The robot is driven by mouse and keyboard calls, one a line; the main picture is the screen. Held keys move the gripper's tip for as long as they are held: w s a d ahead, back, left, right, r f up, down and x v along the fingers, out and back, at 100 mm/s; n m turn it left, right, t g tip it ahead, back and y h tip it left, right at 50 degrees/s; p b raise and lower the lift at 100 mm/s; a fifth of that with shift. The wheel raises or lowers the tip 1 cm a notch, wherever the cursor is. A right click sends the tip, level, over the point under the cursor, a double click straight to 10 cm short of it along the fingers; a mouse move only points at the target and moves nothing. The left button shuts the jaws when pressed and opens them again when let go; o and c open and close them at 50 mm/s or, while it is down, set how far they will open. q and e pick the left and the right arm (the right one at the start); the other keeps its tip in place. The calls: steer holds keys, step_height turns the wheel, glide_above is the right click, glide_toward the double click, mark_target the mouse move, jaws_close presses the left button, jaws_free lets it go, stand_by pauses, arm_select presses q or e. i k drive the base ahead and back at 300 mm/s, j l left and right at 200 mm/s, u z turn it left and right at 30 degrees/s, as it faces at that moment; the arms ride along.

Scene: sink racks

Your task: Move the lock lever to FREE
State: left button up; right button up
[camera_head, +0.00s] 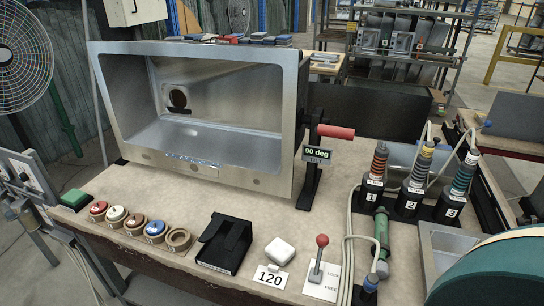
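The lock lever (319,258) has a round red knob on a thin metal stem. It stands on a small white plate (325,290) at the front of the bench, right of middle. The plate bears two small labels, which seem to read LOCK above and FREE below. The stem stands nearly upright with the knob slightly to the right of its foot; I cannot tell surely which label it is set to. I can make out neither of my grippers in the head view, and nothing touches the lever.
A metal basin box (200,160) stands behind, with a red-handled tilt post reading 90 deg (317,153).

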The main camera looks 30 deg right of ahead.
mark_target(322, 240)
steer(key=z, duration=1.35)
